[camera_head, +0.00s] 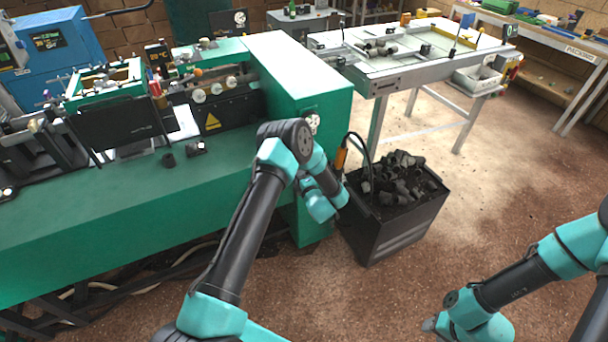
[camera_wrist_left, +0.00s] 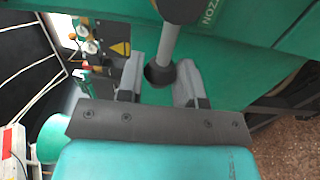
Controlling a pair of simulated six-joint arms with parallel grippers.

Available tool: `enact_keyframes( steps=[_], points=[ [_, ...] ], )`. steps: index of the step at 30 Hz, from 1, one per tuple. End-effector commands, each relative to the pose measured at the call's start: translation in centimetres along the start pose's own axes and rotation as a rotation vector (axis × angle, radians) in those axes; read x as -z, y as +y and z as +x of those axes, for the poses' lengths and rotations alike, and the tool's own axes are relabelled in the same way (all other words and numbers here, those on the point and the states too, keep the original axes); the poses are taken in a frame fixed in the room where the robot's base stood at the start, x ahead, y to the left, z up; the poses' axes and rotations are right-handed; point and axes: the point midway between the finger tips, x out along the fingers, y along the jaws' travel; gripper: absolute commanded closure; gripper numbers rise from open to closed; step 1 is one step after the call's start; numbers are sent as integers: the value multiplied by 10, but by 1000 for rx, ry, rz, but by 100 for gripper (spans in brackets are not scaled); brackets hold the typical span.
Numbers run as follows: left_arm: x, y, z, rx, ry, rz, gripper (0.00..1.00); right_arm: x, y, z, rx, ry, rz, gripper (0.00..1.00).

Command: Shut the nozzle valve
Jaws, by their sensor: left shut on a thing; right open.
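The valve handle shows in the left wrist view as a grey rod (camera_wrist_left: 171,45) running from a dark round hub (camera_wrist_left: 181,8) to a black knob (camera_wrist_left: 159,76). My left gripper (camera_wrist_left: 168,76) is shut on the handle near its knob, with one grey finger on each side. In the head view my left arm reaches to the right end of the green machine (camera_head: 300,85), and hides the handle and the left fingertips. My right gripper (camera_head: 431,324) shows only as a small grey part low on the right, apart from everything; it is open.
A black bin (camera_head: 390,240) of dark lumps stands just right of my left wrist, with an orange-handled tool (camera_head: 341,157) and a cable at its edge. A metal table (camera_head: 400,72) stands behind it. The brown floor at right is mostly clear.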

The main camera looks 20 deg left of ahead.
Motion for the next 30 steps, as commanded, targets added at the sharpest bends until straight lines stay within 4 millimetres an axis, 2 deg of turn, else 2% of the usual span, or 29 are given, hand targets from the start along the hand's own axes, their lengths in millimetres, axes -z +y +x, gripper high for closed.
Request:
enact_keyframes(
  steps=[10, 22, 30],
  points=[
    [-2, 16, 0, -1, 0, 238, 80, 0, 0, 0, 0, 0, 0, 57],
    [-3, 18, 0, -1, 0, 274, 80, 0, 0, 0, 0, 0, 0, 57],
    [-8, 30, 0, -1, -1, 470, 80, 0, 0, 0, 0, 0, 0, 57]
  ],
)
